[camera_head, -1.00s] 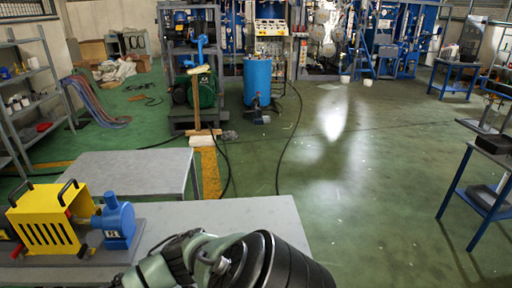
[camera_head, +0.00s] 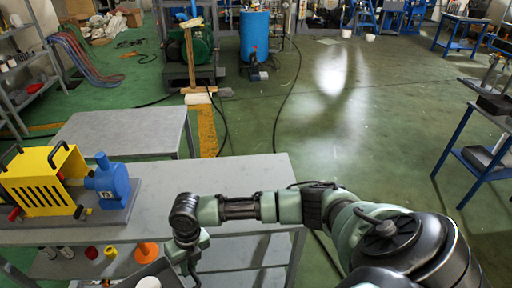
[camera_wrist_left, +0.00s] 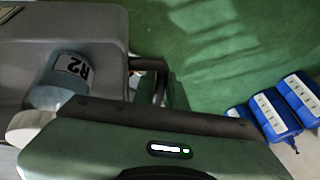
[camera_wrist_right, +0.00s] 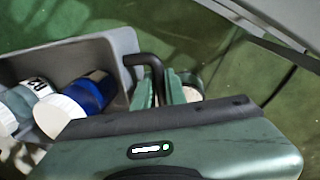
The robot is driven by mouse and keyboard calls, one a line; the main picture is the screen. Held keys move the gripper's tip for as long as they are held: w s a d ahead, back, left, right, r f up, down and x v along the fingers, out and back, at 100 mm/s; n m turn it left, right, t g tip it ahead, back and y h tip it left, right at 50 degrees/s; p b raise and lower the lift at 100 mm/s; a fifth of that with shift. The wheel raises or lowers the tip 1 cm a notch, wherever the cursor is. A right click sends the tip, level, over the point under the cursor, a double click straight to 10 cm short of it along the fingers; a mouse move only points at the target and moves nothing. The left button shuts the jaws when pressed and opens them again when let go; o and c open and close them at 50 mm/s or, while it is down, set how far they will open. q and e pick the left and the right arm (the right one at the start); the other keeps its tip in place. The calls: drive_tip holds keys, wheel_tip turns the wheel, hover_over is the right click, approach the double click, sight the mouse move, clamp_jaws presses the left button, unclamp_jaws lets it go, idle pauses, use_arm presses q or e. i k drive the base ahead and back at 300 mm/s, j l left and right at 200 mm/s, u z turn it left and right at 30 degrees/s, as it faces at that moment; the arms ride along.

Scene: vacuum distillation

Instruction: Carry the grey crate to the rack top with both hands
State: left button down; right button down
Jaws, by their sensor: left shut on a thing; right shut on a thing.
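The grey crate (camera_head: 165,268) is cut off by the bottom edge of the head view. In the right wrist view the crate (camera_wrist_right: 113,42) holds bottles, one blue with a white cap (camera_wrist_right: 60,117). My right gripper (camera_wrist_right: 167,88) is shut on its black handle (camera_wrist_right: 146,62). In the left wrist view my left gripper (camera_wrist_left: 160,88) is shut on the handle at another end of the crate (camera_wrist_left: 75,20), beside a bottle labelled R2 (camera_wrist_left: 62,78). My left arm is not clear in the head view. No rack top can be told for sure.
A grey table (camera_head: 245,180) carries a yellow housing (camera_head: 42,180) and a blue pump (camera_head: 112,185). Bottles and an orange funnel (camera_head: 147,252) are below its top. Its right part is clear. Blue-framed tables (camera_head: 480,150) stand right.

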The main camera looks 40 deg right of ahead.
sight(218, 190)
drive_tip(key=z, duration=1.1)
